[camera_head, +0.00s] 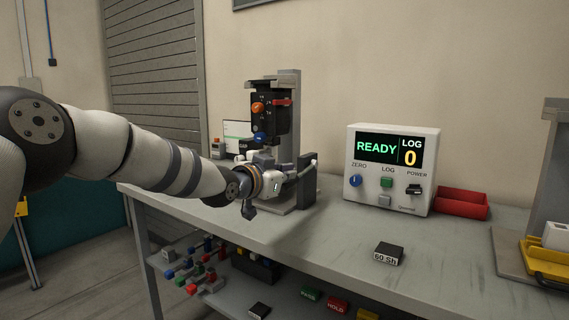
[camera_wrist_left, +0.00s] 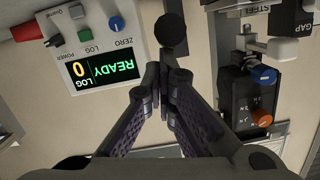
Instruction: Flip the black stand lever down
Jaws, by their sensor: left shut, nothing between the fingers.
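The test stand (camera_head: 292,130) stands on the bench, with a black head unit (camera_head: 268,113) carrying an orange and a blue knob. A dark round lever knob (camera_head: 314,156) shows at the stand's right side, on a rod that slants upward. In the left wrist view, the black knob (camera_wrist_left: 173,32) lies just beyond my left fingertips. My left gripper (camera_head: 290,176) is in front of the stand's lower part. It also shows in the left wrist view (camera_wrist_left: 163,72), with its fingers together and nothing between them. I cannot tell whether they touch the knob. My right gripper is out of view.
A white display box (camera_head: 392,190) reading READY and 0 stands right of the stand, with a red bin (camera_head: 461,204) beside it. A black block (camera_head: 388,253) lies on the bench front. Another grey stand (camera_head: 550,170) is at far right. The bench (camera_head: 340,235) is clear in the middle.

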